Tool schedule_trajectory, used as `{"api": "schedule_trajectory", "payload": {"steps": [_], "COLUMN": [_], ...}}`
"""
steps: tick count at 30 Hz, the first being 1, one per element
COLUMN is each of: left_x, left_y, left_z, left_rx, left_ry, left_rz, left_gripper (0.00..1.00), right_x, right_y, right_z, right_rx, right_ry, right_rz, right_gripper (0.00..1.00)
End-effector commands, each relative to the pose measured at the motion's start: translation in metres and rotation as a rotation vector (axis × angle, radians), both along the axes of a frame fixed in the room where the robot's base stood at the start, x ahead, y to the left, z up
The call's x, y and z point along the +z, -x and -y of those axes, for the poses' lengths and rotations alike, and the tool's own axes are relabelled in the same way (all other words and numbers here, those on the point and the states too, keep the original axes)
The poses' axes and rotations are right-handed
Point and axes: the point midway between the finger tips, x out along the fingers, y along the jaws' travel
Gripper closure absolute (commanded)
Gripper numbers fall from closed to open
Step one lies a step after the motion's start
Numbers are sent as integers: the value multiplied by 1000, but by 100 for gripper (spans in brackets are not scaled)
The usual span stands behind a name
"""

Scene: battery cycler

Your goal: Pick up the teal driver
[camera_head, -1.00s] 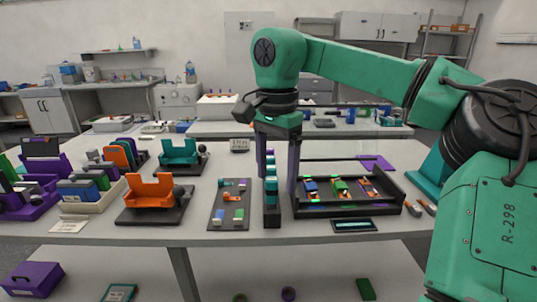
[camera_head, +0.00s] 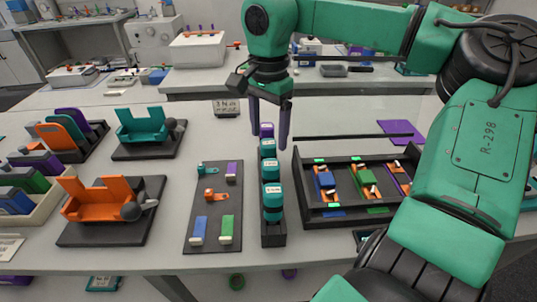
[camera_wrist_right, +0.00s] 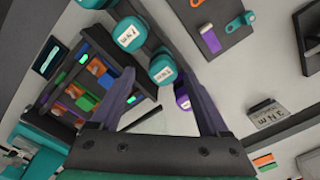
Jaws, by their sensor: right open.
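A narrow black rack (camera_head: 273,240) on the table holds a row of upright drivers. Several have teal caps with white labels; the nearest teal driver (camera_head: 273,203) is clearest, with another teal driver (camera_head: 270,169) behind it. A purple-capped driver (camera_head: 266,130) stands at the far end. My right gripper (camera_head: 269,138) is open and empty, pointing down over the rack's far end. In the right wrist view, its fingers (camera_wrist_right: 160,76) lie either side of a teal cap (camera_wrist_right: 162,68), with the purple cap (camera_wrist_right: 183,100) near the right finger. Contact cannot be told. My left gripper is out of view.
A dark mat (camera_head: 213,243) with small parts lies left of the rack, and a black tray (camera_head: 345,219) with coloured parts stands close on its right. A card (camera_head: 227,107) reading "3 N m" stands behind. Orange (camera_head: 97,205) and teal (camera_head: 143,125) fixtures are further left.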

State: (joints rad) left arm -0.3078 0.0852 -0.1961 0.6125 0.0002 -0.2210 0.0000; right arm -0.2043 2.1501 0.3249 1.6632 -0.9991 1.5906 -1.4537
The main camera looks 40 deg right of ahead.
Motion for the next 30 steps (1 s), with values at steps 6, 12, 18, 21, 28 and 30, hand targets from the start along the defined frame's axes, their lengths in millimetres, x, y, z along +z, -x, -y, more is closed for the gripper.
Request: {"api": "schedule_trajectory", "payload": {"steps": [6,12,18,21,28,30], "left_x": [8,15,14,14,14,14], "left_y": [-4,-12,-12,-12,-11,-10], "left_z": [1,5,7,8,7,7], "left_rx": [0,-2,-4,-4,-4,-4], "left_ry": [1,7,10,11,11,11], "left_rz": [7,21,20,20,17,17], "left_gripper": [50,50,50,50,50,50], "right_x": [-29,-64,-67,-67,-67,-66], "right_y": [0,-1,-1,-1,-1,-1], "right_z": [-1,-1,0,0,0,0], "right_rx": [0,-2,-3,-3,-3,-3], "right_ry": [-1,-1,1,1,1,1], "right_rz": [-4,-1,2,2,2,2], "right_gripper": [21,21,21,52,100,100]}}
